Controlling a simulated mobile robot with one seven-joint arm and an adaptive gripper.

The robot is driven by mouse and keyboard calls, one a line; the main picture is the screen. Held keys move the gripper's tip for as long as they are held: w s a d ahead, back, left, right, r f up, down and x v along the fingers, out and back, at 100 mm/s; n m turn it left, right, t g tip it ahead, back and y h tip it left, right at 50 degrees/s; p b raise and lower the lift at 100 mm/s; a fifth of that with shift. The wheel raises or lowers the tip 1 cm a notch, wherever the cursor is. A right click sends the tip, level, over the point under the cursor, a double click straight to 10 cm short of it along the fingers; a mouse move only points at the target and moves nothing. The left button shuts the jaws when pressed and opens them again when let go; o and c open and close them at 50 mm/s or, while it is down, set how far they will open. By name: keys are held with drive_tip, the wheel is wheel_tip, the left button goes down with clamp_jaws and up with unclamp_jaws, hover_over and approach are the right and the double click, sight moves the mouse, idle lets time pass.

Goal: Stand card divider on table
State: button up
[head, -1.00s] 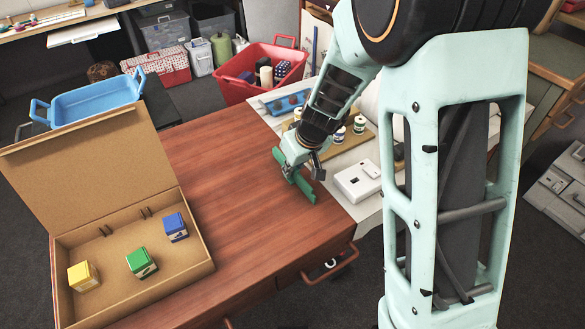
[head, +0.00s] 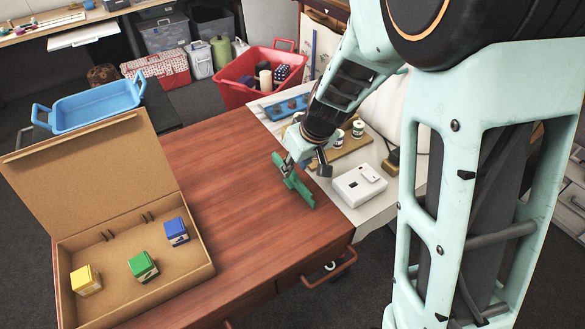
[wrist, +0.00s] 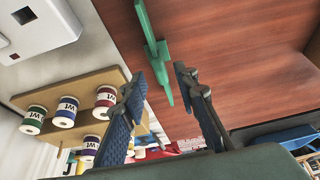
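The green card divider (head: 297,187) is on the red-brown wooden table (head: 235,170), near its right side. It looks like a long thin strip with a short crosspiece, and appears to stand on its narrow edge. My gripper (head: 318,166) is just above and to the right of it. In the wrist view the divider (wrist: 150,28) lies beyond the fingertips, and its near end shows between them. My gripper (wrist: 159,76) is open, with a clear gap between the fingers and nothing held. The divider looks apart from both fingers.
An open cardboard box (head: 195,262) with yellow, green and blue small boxes is at the table's left. A white device (head: 350,190) and a wooden rack (head: 345,150) with spools are on the pale cloth at right. The table's middle is clear.

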drive_tip(key=p+v, duration=0.1)
drive_tip(key=v, duration=0.6)
drive_tip(key=shift+d+r, duration=0.1)
drive_tip(key=shift+r, duration=0.05)
